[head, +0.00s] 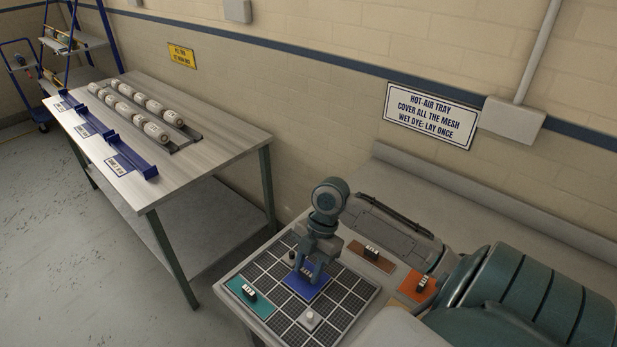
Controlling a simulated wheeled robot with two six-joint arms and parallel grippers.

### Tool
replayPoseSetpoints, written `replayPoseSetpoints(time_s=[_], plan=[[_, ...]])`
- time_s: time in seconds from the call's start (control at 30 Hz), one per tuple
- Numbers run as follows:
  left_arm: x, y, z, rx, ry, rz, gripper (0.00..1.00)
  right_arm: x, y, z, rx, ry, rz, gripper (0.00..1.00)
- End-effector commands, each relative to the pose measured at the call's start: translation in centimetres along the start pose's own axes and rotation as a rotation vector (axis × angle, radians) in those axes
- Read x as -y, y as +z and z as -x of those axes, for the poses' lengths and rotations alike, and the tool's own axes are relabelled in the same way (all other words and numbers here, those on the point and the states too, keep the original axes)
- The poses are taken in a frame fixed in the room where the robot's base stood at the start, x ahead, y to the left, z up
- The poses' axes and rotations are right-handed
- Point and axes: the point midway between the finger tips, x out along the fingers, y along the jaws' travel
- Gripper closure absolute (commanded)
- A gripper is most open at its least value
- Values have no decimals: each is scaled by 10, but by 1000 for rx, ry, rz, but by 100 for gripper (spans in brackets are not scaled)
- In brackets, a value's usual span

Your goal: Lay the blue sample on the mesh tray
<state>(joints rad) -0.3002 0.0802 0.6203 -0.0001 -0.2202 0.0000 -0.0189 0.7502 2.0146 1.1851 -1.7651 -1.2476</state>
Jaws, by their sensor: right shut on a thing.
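The mesh tray (346,302) is a dark grid in a pale surface at the lower middle of the head view. The blue sample (302,287) is a flat square over the middle of the mesh. It looks level, but I cannot tell whether it rests on the mesh or is just above it. My right gripper (311,273) points down at the sample and is shut on it; the fingers hide its middle. My left gripper is not in view.
A teal sample (265,305) with a small block lies at the tray's left. A brown sample (383,264) and an orange sample (408,291) lie right of the mesh. A white knob (310,319) stands on the mesh. A table with rollers (150,131) stands at left.

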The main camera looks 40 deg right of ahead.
Motion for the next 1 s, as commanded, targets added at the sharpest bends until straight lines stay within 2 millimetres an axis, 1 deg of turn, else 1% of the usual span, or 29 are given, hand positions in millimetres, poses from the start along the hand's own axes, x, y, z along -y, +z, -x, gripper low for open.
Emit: replayPoseSetpoints(time_s=[0.73,0.77,0.8,0.87,0.9,1.0], plan=[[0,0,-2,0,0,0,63,0,2,-6,0,0,0,87],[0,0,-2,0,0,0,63,0,2,-6,0,0,0,62],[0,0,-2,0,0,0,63,0,2,-6,0,0,0,55],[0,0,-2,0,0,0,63,0,2,-6,0,0,0,43],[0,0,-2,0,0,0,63,0,2,-6,0,0,0,39],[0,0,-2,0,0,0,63,0,2,-6,0,0,0,39]])
